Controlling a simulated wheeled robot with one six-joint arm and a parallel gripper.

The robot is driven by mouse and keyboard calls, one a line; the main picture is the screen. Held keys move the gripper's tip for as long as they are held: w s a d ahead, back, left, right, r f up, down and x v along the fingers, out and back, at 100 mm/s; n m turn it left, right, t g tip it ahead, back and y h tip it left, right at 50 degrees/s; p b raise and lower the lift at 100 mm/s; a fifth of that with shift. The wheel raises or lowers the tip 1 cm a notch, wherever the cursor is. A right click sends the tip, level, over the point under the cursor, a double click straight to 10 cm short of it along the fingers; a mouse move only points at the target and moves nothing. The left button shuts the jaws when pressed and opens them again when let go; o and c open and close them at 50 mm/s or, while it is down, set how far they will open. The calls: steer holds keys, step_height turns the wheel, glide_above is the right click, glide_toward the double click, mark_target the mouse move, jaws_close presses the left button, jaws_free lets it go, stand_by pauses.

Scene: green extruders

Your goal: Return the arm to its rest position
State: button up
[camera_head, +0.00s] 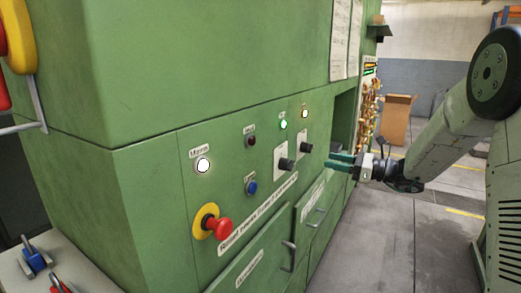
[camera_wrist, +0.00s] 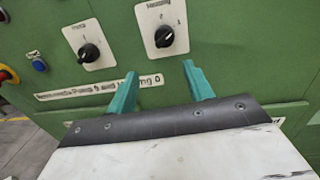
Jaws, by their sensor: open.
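My gripper (camera_head: 340,161) is at the end of my arm, which reaches in from the right in the head view. Its two teal fingers are apart and empty, close to the front of the green machine (camera_head: 120,165). In the wrist view my gripper (camera_wrist: 160,84) points at the panel just below a black rotary switch (camera_wrist: 164,37) on a white plate. A second black rotary switch (camera_wrist: 88,52) is to its left. Both switches also show in the head view, the nearer one (camera_head: 285,164) and the farther one (camera_head: 306,147). I see no contact with them.
A red emergency button (camera_head: 218,228) on a yellow ring, lit buttons and drawer handles (camera_head: 289,256) stick out from the panel. A table with tools (camera_head: 70,265) is at lower left. A cardboard box (camera_head: 396,118) stands behind. The grey floor (camera_head: 385,245) right of the machine is clear.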

steer(key=s+a+f+n+g+h, duration=0.25)
steer(key=s+n+g, duration=0.35)
steer(key=s, duration=0.5)
steer(key=s+a+f+n+g+h, duration=0.2)
steer(key=s+a+n+g+h, duration=0.15)
steer(key=s+n, duration=0.6)
steer(key=s+d+r+n+h, duration=0.1)
steer(key=s+n+h, duration=0.3)
steer(key=s, duration=0.7)
steer(key=s+d+r+n+t+h, duration=0.1)
steer(key=s+d+r+n+h, duration=0.1)
steer(key=s, duration=1)
steer(key=shift+r+n+h, duration=0.6)
steer(key=shift+n+h, duration=0.75)
steer(key=shift+h, duration=0.35)
steer(key=shift+d, duration=0.1)
